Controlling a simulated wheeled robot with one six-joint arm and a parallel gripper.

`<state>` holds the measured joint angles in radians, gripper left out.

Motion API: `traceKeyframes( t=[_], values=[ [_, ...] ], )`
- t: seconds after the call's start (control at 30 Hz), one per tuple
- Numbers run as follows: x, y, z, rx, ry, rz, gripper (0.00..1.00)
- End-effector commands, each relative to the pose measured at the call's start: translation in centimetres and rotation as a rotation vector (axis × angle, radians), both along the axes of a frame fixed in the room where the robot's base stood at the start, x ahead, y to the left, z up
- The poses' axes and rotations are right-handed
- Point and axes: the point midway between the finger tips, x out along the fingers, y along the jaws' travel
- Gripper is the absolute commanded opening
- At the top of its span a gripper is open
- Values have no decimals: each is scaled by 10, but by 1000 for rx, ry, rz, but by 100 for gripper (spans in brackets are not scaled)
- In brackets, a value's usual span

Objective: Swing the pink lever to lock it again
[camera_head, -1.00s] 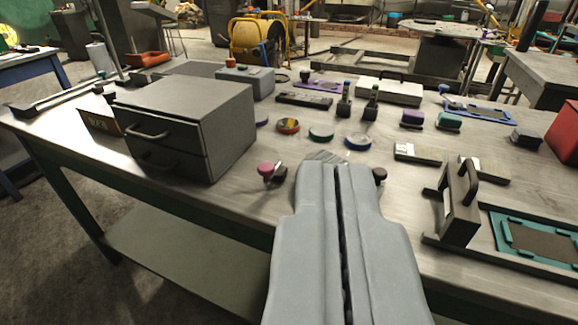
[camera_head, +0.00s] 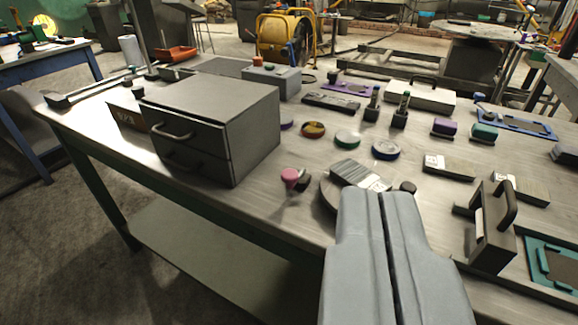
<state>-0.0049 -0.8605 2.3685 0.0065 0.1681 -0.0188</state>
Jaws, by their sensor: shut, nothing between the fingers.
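The pink knob (camera_head: 290,177) of the lever stands near the front edge of the workbench, with a small dark part beside it. Just right of it is a round grey plate (camera_head: 329,192) with a striped metal block (camera_head: 357,174) on it. A dark knob (camera_head: 408,187) stands at the right of the block. My gripper (camera_head: 381,196) is shut and empty. Its tips point at the block from the front, right of the pink knob and apart from it. My fingers hide the front of the plate.
A grey drawer box (camera_head: 210,129) stands left of the pink knob. Right of my gripper is a dark bracket with a handle (camera_head: 492,228), near a teal tray (camera_head: 540,262). Several coloured discs, such as a green one (camera_head: 347,138), lie behind on the workbench (camera_head: 300,225).

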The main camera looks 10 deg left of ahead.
Motion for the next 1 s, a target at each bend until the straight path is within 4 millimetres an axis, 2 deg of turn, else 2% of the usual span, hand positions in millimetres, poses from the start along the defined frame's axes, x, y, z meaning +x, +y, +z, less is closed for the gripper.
traceKeyframes(
  t=[0.47, 1.0],
  values=[
    [90, 15, -2, -70, 302, 60, 0],
    [187, 41, -26, -152, 643, 175, 0]
  ],
)
